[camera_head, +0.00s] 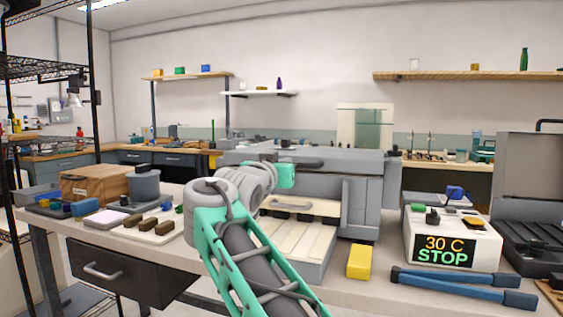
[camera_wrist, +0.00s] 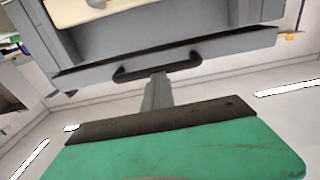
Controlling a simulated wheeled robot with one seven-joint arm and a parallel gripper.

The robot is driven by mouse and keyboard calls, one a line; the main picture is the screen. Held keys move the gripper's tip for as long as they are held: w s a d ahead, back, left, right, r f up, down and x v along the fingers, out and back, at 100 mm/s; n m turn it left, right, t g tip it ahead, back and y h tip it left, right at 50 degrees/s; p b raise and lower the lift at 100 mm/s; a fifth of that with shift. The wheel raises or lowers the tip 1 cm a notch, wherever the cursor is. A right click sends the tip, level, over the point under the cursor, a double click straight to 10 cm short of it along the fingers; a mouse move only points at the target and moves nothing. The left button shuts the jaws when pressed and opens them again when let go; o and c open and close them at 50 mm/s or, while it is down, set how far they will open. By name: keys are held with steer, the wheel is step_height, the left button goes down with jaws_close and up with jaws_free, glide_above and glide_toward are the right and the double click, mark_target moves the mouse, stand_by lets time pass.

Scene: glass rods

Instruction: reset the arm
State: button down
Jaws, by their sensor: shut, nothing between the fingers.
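My arm, with green links and grey joints, reaches up from the bottom middle of the head view and bends toward a large grey machine (camera_head: 345,165). In the wrist view my gripper (camera_wrist: 158,80) shows as thin grey fingers closed together, beyond a dark strip and a green body. Nothing is held between them. The grey machine (camera_wrist: 200,58) with its dark handle (camera_wrist: 160,68) fills the upper part of the wrist view, behind the fingertips. I cannot tell whether the fingertips touch the handle. In the head view the fingertips cannot be made out.
A heater reading "30 C STOP" (camera_head: 450,250), a yellow block (camera_head: 359,262) and blue-handled tool (camera_head: 465,285) are on the bench at right. A black shelf rack stands far left.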

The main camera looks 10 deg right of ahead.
steer(key=f+v, duration=0.2)
steer(key=v, duration=0.7)
steer(key=s+d+f+n+g+y+p, duration=0.2)
steer(key=s+d+n+g+y+p, duration=0.3)
steer(key=p, duration=1.6)
steer(key=s+f+g+y+p, duration=0.1)
steer(key=s+f+g+p, duration=0.1)
steer(key=s+p, duration=0.2)
steer(key=s+a+f+n+g+y+p, duration=0.1)
steer(key=s+f+g+y+p, duration=0.1)
steer(key=s, duration=0.8)
steer(key=s+f+g+y+p, duration=0.1)
steer(key=s+f+g+p, duration=0.2)
steer(key=s+p, duration=0.2)
steer(key=shift+s+a+g+p, duration=0.15)
steer(key=shift+s+g+p, duration=0.2)
steer(key=shift+s, duration=0.9)
